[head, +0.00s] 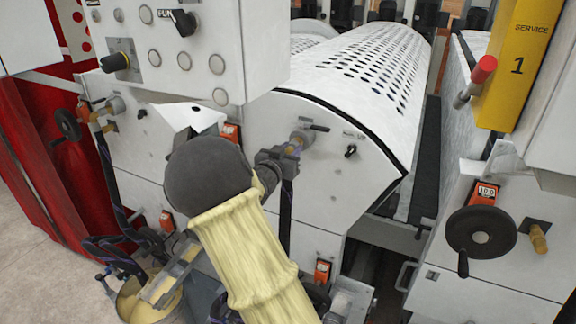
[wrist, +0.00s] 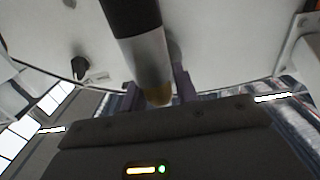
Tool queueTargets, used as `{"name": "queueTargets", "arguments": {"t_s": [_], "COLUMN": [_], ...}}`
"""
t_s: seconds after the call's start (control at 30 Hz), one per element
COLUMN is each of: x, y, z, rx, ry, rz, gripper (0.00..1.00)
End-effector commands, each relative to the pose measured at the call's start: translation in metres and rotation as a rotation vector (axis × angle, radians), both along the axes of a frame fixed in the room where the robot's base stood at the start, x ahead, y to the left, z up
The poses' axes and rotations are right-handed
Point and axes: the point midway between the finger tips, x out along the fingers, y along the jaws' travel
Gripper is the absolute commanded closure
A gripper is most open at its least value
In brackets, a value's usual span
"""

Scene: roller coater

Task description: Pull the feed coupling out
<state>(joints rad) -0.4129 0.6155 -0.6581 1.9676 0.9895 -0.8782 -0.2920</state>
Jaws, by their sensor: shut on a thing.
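The feed coupling (head: 302,137) is a small brass and grey fitting on the white side panel of the perforated roller cover. A dark hose (head: 286,215) hangs down below it. My gripper (head: 290,150) is at the coupling, with its fingers shut around it. In the wrist view, the coupling (wrist: 153,65) shows as a silver sleeve with a brass end, and the black hose (wrist: 130,15) runs into it. The gripper's two purple-grey fingers (wrist: 158,92) stand on either side of the brass end. The joint between coupling and panel is partly hidden by the fingers.
A black knob (head: 351,151) sits right of the coupling. A control box (head: 190,45) overhangs it at upper left. A similar brass fitting (head: 98,112) and a handwheel (head: 66,125) are at left. A bucket (head: 150,300) stands below. Another handwheel (head: 481,232) is at right.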

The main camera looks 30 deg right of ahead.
Motion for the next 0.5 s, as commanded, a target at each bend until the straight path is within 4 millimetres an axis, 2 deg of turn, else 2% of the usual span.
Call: {"name": "queueTargets", "arguments": {"t_s": [0.5], "x": [-0.0061], "y": [0.0080], "z": [0.0003], "rx": [0.001], "ry": [-0.001], "rz": [0.000], "gripper": [1.00]}}
